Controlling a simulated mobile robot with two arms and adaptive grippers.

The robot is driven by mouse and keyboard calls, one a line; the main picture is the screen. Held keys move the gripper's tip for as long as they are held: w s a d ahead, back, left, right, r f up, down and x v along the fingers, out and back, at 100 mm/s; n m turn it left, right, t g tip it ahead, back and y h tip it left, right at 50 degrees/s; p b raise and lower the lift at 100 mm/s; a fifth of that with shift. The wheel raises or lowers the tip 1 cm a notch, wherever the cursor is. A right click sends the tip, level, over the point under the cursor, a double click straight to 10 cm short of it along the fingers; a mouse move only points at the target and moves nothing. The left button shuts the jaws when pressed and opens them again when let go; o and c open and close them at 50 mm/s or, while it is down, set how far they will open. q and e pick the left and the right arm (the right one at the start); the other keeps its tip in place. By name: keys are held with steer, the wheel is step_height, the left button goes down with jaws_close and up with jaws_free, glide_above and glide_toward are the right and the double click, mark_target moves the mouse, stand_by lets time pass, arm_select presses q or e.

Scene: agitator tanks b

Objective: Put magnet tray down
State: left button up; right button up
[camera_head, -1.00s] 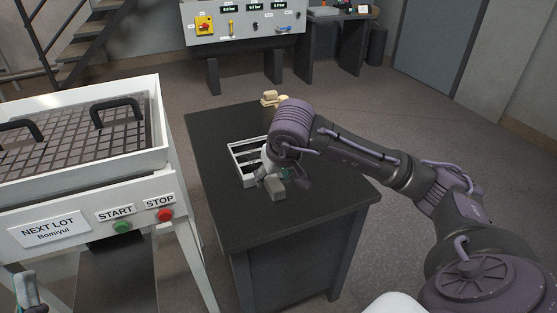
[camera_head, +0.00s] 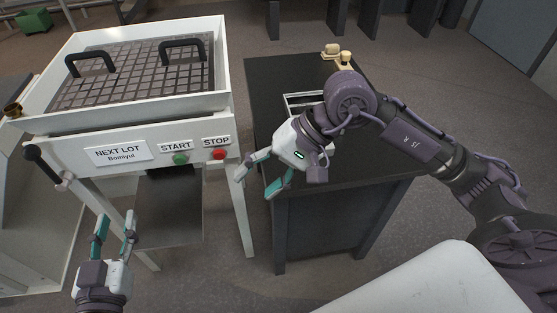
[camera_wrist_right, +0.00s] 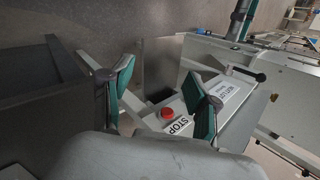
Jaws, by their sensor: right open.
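A white frame with bars (camera_head: 303,98), which looks like the magnet tray, lies on the dark table in the head view. My right forearm and wrist hide much of it. My right gripper (camera_head: 255,185) is open and empty, beyond the table's left edge and apart from the tray. In the right wrist view its two teal-padded fingers (camera_wrist_right: 158,80) stand wide apart with nothing between them. My left gripper (camera_head: 116,222) is open and empty at the lower left, in front of the white machine.
The dark table (camera_head: 275,75) bears a small beige object (camera_head: 333,50) at its back. To the left stands a white machine (camera_head: 140,123) with a black-handled grid, a green start button (camera_head: 180,158) and a red stop button (camera_head: 219,154). A floor gap separates table and machine.

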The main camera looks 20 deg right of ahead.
steer(key=s+a+r+m+g+y, duration=0.2)
steer(key=s+a+r+m+y, duration=0.3)
steer(key=a, duration=0.3)
step_height(320, 180, up, 10)
steer(key=m+t+y, duration=0.5)
steer(key=m+y, duration=0.5)
steer(key=m, duration=0.5)
steer(key=w+d+f+m+t+h, duration=0.25)
steer(key=m+t+h, duration=0.45)
steer(key=m, duration=0.7)
steer(key=w+d+f+m+t+h, duration=0.1)
steer(key=w+d+m+t+h, duration=0.3)
steer(key=m+t, duration=0.75)
steer(key=d+f+m+g+h, duration=0.3)
steer(key=f+m+g+h, duration=0.3)
steer(key=f+m, duration=0.8)
steer(key=m+h, duration=0.2)
steer(key=m, duration=0.2)
steer(key=shift+w+d+m, duration=0.25)
steer(key=shift+d+m, duration=0.1)
steer(key=shift+d, duration=0.05)
steer(key=shift+f, duration=0.1)
